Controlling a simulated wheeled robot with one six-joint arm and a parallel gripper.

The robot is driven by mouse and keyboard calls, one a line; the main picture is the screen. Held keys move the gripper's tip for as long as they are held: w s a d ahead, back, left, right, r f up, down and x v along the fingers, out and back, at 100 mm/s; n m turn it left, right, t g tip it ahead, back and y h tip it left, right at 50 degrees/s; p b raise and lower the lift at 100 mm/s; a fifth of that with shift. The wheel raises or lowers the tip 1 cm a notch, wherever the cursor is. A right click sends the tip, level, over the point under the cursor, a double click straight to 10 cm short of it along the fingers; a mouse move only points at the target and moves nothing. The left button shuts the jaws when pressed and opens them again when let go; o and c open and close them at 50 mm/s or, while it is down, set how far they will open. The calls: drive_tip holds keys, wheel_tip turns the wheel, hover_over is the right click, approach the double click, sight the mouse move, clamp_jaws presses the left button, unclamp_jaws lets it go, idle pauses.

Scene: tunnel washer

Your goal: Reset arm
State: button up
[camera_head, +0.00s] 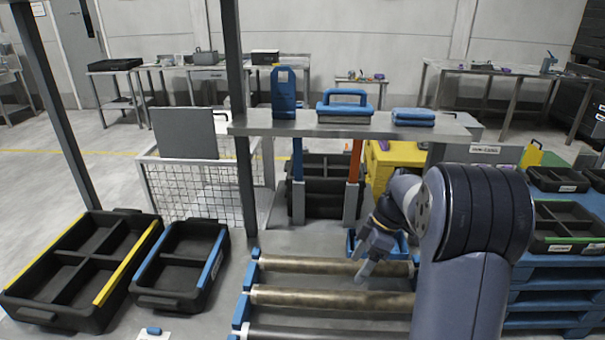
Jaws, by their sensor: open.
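My arm rises at the right of the view and bends over to the left. My gripper (367,270) hangs at the arm's end, pointing down above the rollers (320,299). Its jaws are open, and I see nothing held between them. A blue tray (352,244) lies behind the gripper, partly hidden by the arm.
Black divided bins stand at left, one with yellow edges (128,262) and one with a blue edge (212,258). A metal shelf (260,124) crosses above the rollers, carrying a blue-handled block (345,105) and blue pads (413,117). Dark posts (243,190) stand left. Blue pallets (555,293) stand right.

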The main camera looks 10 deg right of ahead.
sight(340, 293)
drive_tip(key=shift+f, duration=0.1)
drive_tip(key=x, duration=1.1)
drive_tip(key=shift+p, duration=0.35)
drive_tip(key=shift+r+p, duration=0.5)
drive_tip(key=shift+r, duration=0.1)
drive_tip(key=shift+r+p, duration=0.4)
drive_tip(key=shift+f, duration=0.1)
